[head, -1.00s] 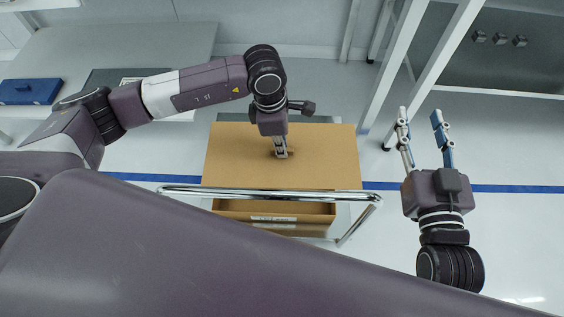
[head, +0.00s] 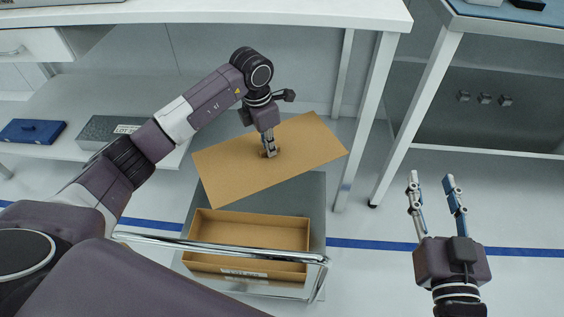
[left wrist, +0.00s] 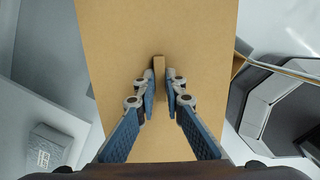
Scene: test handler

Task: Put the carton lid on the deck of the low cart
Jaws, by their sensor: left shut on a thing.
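The carton lid (head: 225,172) is a flat brown board with a small upright grip at its middle. My left gripper (head: 269,152) is shut on that grip; the left wrist view shows both fingers (left wrist: 161,88) on either side of it. The lid is held tilted in the picture, beyond the open carton and over the far part of the cart. The low cart has a grey deck (head: 312,205) and a chrome handle (head: 220,249). My right gripper (head: 432,207) is open and empty, to the right of the cart.
The open brown carton (head: 250,218) stands on the near part of the deck. A white table (head: 250,12) and its leg are behind the lid. A blue case (head: 32,131) and a grey box (head: 105,130) lie on a low shelf at left.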

